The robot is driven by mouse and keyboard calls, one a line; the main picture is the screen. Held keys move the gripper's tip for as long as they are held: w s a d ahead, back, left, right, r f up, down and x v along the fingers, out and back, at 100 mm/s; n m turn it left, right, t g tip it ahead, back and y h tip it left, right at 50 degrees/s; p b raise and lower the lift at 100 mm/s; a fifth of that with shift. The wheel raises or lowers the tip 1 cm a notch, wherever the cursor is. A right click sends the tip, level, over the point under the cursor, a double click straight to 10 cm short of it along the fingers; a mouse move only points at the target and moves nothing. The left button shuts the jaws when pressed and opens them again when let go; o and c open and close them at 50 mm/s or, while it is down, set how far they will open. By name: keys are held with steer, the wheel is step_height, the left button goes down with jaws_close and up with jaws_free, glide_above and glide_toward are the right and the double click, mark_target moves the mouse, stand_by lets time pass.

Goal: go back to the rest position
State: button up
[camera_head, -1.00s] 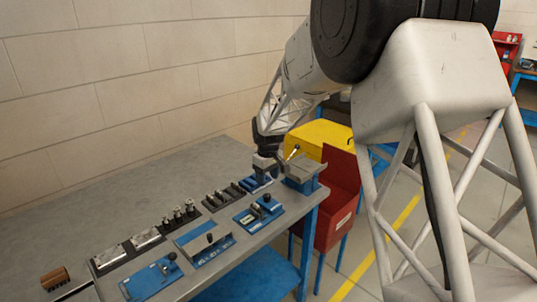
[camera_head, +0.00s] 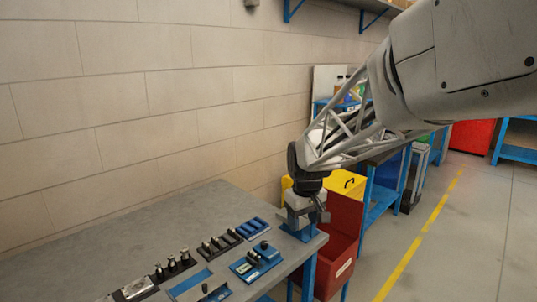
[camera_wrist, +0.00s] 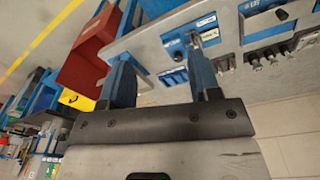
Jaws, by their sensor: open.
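My gripper (camera_head: 300,222) hangs at the end of my arm over the right end of the grey workbench (camera_head: 130,225) in the head view. It lines up with a blue fixture there, partly hidden, and I cannot tell the gap between them. In the wrist view my gripper (camera_wrist: 163,72) shows two blue fingers spread apart, with nothing held between them. The bench edge and its blue fixtures show beyond the fingertips.
A blue fixture plate (camera_head: 256,262) and dark racks with small metal parts (camera_head: 172,268) line the bench front. A red bin (camera_head: 343,245) and a yellow case (camera_head: 345,184) stand beyond the bench end. The floor at right is clear.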

steer(key=s+d+r+m, duration=0.1)
steer(key=s+d, duration=0.3)
steer(key=s, duration=1.1)
steer(key=s+d+r+m+t, duration=0.1)
steer(key=s+d+m, duration=0.3)
steer(key=s, duration=1.2)
steer(key=shift+d+m+t, duration=0.3)
steer(key=shift+d, duration=0.3)
stand_by(1.4)
